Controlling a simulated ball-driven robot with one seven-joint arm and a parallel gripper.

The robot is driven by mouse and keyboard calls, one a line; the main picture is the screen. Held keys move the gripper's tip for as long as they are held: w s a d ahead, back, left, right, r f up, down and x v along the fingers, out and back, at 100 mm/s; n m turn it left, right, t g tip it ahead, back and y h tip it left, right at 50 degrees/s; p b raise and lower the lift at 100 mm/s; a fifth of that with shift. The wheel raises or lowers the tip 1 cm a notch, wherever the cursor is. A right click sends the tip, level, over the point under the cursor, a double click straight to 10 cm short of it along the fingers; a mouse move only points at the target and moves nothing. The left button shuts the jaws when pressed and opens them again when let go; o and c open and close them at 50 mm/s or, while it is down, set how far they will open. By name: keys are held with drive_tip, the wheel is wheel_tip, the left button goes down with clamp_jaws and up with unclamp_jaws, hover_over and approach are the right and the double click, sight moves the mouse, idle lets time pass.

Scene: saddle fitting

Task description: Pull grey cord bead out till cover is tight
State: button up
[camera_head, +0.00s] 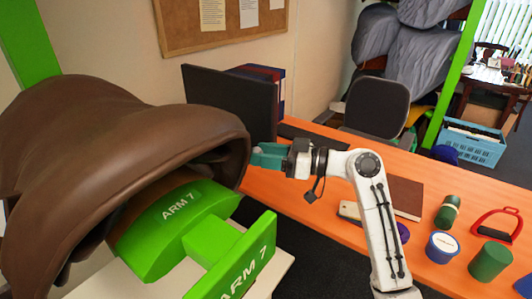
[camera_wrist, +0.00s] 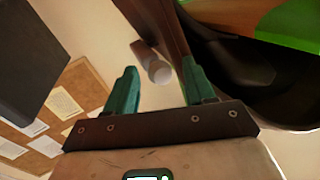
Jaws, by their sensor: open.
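A brown saddle cover (camera_head: 80,150) is draped over a green form marked ARM 7 (camera_head: 170,230) at the left of the head view. My gripper (camera_head: 262,155), with green fingers, is beside the cover's right edge. In the wrist view, my gripper (camera_wrist: 158,70) is open, one finger on each side. A small light-grey cylinder, apparently the cord bead (camera_wrist: 159,72), shows between the fingertips, beside the brown cover edge (camera_wrist: 157,22). I cannot tell how deep it lies between the fingers, and they do not appear to touch it. The bead cannot be made out in the head view.
An orange table (camera_head: 315,215) carries a dark monitor (camera_head: 225,95), a brown notebook (camera_head: 405,195), green cylinders (camera_head: 490,260), a blue-and-white tin (camera_head: 442,246) and a red stirrup-shaped piece (camera_head: 497,226). A green arm (camera_head: 235,255) juts out below the cover.

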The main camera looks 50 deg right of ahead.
clamp_jaws()
idle(0.4)
